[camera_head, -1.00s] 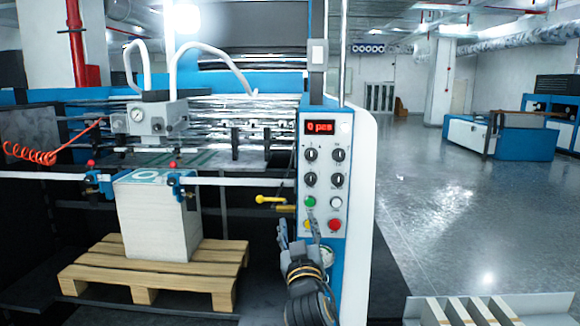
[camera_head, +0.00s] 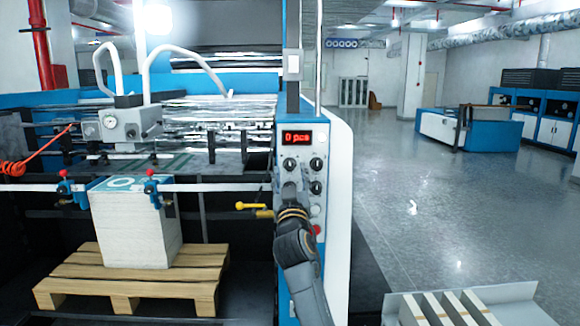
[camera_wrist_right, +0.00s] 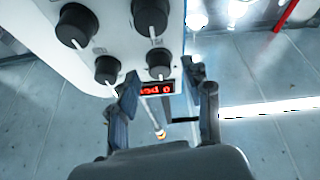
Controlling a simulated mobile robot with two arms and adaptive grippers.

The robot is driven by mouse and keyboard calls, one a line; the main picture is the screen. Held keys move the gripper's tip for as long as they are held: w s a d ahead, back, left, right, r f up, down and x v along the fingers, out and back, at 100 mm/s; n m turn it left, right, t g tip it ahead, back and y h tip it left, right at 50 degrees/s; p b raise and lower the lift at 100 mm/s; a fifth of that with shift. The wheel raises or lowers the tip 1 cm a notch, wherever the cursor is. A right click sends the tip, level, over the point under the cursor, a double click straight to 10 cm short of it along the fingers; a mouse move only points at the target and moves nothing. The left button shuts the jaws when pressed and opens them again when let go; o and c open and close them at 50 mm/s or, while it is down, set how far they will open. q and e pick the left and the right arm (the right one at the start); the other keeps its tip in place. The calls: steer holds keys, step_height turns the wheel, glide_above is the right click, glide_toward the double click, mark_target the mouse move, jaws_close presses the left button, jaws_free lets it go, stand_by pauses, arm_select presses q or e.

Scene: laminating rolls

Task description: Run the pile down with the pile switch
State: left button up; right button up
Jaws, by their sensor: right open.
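The pile (camera_head: 135,230) is a stack of white sheets with a green-printed top, upright on a wooden pallet (camera_head: 75,272). The control panel (camera_head: 304,150) has a red display (camera_head: 297,137) reading 0 pcs, black rotary knobs and buttons. My right gripper (camera_head: 290,188) is in front of the panel's lower left knob, hiding it and some buttons. In the right wrist view my right gripper (camera_wrist_right: 165,82) is open, with a black knob (camera_wrist_right: 158,62) showing between its fingers. I cannot tell which control is the pile switch, or whether I touch one. My left gripper is not in view.
A yellow-handled lever (camera_head: 250,206) sticks out left of the panel. A grey suction head (camera_head: 130,122) stands above the pile. A tray with pale blocks (camera_head: 445,308) is at the lower right. The floor (camera_head: 440,200) right of the machine is open.

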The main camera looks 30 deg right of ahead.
steer(key=shift+w+d+r, duration=0.2)
steer(key=shift+w+d, duration=0.1)
steer(key=shift+w, duration=0.15)
